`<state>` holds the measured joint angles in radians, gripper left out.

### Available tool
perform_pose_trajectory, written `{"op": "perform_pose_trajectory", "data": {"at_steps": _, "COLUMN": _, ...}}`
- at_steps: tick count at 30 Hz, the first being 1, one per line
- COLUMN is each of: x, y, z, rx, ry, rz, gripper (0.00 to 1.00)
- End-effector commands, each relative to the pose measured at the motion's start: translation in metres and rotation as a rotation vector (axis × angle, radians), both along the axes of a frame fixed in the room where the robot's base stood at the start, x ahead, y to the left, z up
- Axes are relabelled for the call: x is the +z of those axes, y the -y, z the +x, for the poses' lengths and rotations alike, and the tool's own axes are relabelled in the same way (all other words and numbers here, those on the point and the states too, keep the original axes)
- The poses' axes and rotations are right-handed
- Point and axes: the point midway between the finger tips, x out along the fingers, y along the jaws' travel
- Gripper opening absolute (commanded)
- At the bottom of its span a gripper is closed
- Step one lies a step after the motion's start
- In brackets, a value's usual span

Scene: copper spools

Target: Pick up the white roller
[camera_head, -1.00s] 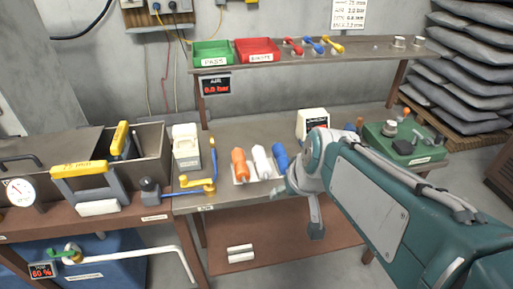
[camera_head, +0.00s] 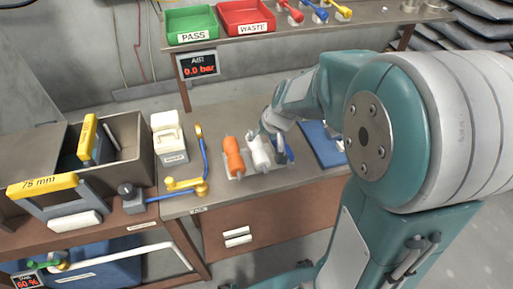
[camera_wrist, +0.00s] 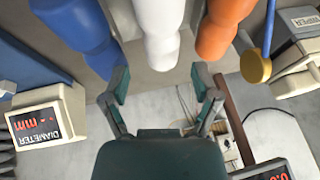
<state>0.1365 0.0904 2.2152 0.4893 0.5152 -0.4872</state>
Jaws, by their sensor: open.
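The white roller (camera_head: 258,154) lies on a small pale holder on the bench, between the orange roller (camera_head: 233,157) and the mostly hidden blue roller (camera_head: 289,152). My gripper (camera_head: 269,137) is at the white roller's upper end and covers part of it. In the wrist view, the white roller (camera_wrist: 160,30) is ahead, roughly centred between my open, empty fingers (camera_wrist: 160,84). The blue roller (camera_wrist: 72,25) is to the left there and the orange roller (camera_wrist: 222,28) to the right. I cannot tell whether a finger touches the white roller.
A white box (camera_head: 168,135) and a blue-and-yellow lever (camera_head: 187,186) stand left of the rollers. A diameter display (camera_wrist: 42,115) is left in the wrist view. The PASS tray (camera_head: 190,24) and WASTE tray (camera_head: 245,16) sit on the shelf. My arm hides the bench's right side.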

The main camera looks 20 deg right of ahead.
Motion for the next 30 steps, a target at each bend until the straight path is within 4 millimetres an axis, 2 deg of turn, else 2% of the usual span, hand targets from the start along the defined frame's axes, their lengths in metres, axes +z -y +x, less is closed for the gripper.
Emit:
{"op": "perform_pose_trajectory", "data": {"at_steps": 7, "x": -0.019, "y": -0.005, "z": 0.008, "rx": 0.000, "ry": -0.002, "rz": 0.000, "gripper": 0.79}}
{"op": "perform_pose_trajectory", "data": {"at_steps": 15, "x": -0.051, "y": -0.012, "z": 0.024, "rx": 0.000, "ry": -0.002, "rz": -0.001, "gripper": 0.79}}
{"op": "perform_pose_trajectory", "data": {"at_steps": 24, "x": -0.054, "y": -0.013, "z": 0.026, "rx": -0.001, "ry": 0.001, "rz": -0.001, "gripper": 0.79}}
{"op": "perform_pose_trajectory", "data": {"at_steps": 29, "x": -0.054, "y": -0.013, "z": 0.026, "rx": 0.000, "ry": 0.000, "rz": -0.001, "gripper": 0.08}}
{"op": "perform_pose_trajectory", "data": {"at_steps": 30, "x": -0.054, "y": -0.013, "z": 0.026, "rx": 0.000, "ry": 0.000, "rz": -0.001, "gripper": 0.01}}
